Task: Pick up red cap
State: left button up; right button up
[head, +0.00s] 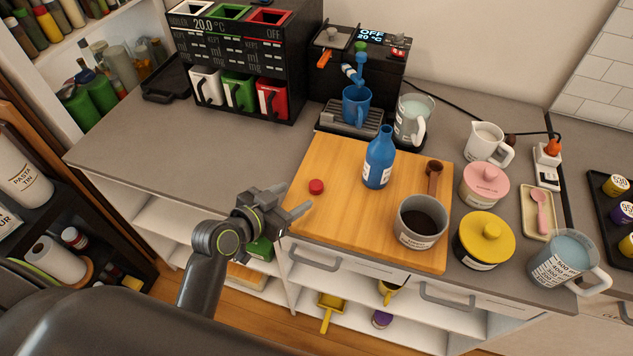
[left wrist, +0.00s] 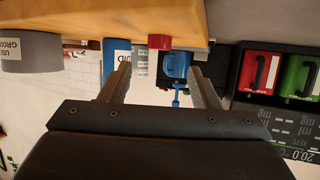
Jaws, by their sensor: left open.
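The red cap (head: 316,186) is a small round cap lying on the left part of the wooden board (head: 300,222). It also shows in the left wrist view (left wrist: 159,42), near the top, ahead of the fingers and roughly between them. My left gripper (head: 297,202) is open and empty, at the board's left edge, a little short of the cap and apart from it. In the left wrist view its two fingers (left wrist: 160,85) stand apart. My right gripper is in neither view.
A blue bottle (head: 379,158) stands upright on the board, with a grey cup of dark contents (head: 421,222) and a brown scoop (head: 433,178). A coffee machine (head: 355,75) and a black dispenser (head: 240,60) stand behind. The counter left of the board (head: 220,155) is clear.

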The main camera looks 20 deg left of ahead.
aim_at(314, 186)
pick_arm(q)
jog(key=x, duration=0.2)
jog(key=shift+w+d, duration=0.1)
jog(key=shift+w, duration=0.15)
jog(key=shift+p+x, duration=1.15)
jog(key=shift+x, duration=1.1)
jog(key=shift+w+d+f, duration=0.2)
jog(key=shift+w+f, duration=0.05)
jog(key=shift+c, duration=0.3)
jog(key=c, duration=1)
